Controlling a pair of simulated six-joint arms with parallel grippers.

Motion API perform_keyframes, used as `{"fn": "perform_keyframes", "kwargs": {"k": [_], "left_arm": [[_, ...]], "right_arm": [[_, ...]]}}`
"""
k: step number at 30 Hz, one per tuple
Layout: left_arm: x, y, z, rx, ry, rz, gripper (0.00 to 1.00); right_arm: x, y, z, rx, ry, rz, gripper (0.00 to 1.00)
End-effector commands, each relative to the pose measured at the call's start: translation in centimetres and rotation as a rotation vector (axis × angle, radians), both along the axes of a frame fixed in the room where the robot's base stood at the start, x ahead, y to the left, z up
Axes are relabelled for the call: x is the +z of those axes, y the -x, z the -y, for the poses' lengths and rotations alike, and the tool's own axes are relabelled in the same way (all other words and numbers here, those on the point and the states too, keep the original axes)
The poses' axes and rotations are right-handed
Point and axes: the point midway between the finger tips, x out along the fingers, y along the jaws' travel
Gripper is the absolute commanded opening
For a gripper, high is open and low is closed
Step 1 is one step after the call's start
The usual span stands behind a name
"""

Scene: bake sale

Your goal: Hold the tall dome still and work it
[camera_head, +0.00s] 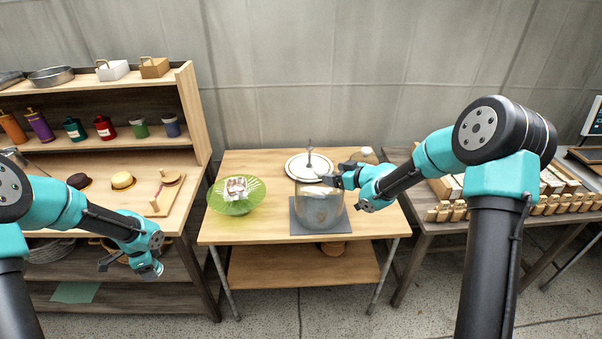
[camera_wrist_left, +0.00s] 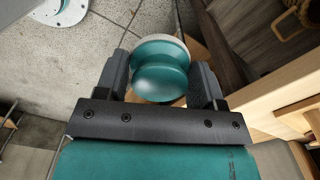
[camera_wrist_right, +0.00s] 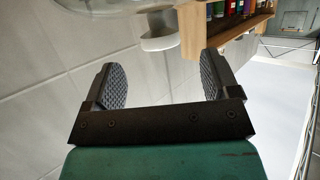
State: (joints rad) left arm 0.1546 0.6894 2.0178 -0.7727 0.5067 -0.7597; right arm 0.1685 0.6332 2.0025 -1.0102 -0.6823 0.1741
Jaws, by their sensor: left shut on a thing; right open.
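The tall clear dome (camera_head: 319,212) stands upright on a dark grey mat (camera_head: 340,229) on the middle table. My right gripper (camera_head: 335,180) is beside the dome's top in the head view; whether it touches the dome I cannot tell. In the right wrist view it is open, with nothing between its fingers (camera_wrist_right: 160,85). My left gripper (camera_head: 112,262) is far to the left, low in front of the shelf unit and away from the dome. In the left wrist view its fingers (camera_wrist_left: 160,75) are shut on a rounded teal thing (camera_wrist_left: 160,80) with a pale rim.
A green stand (camera_head: 232,207) with a wrapped item is left of the mat. A white plate (camera_head: 297,165) with a thin upright rod is behind the dome. Shelves (camera_head: 60,145) stand left; a table with several small jars (camera_head: 480,212) stands right. The middle table's front is clear.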

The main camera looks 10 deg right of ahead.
Motion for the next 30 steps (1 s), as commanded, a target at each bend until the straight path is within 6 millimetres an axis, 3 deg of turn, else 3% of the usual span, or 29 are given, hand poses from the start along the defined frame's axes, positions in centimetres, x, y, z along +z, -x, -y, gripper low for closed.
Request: {"fn": "perform_keyframes", "kwargs": {"k": [12,25,30], "left_arm": [[0.0,0.0,0.0,0.000,0.000,0.000,0.43],[0.0,0.0,0.0,0.000,0.000,0.000,0.43],[0.0,0.0,0.0,0.000,0.000,0.000,0.43]], "right_arm": [[-2.0,-4.5,-3.4,0.000,0.000,0.000,0.82],[-2.4,-5.2,-3.9,-0.001,0.000,0.000,0.82],[-2.4,-5.2,-3.9,-0.001,0.000,0.000,0.66]]}}
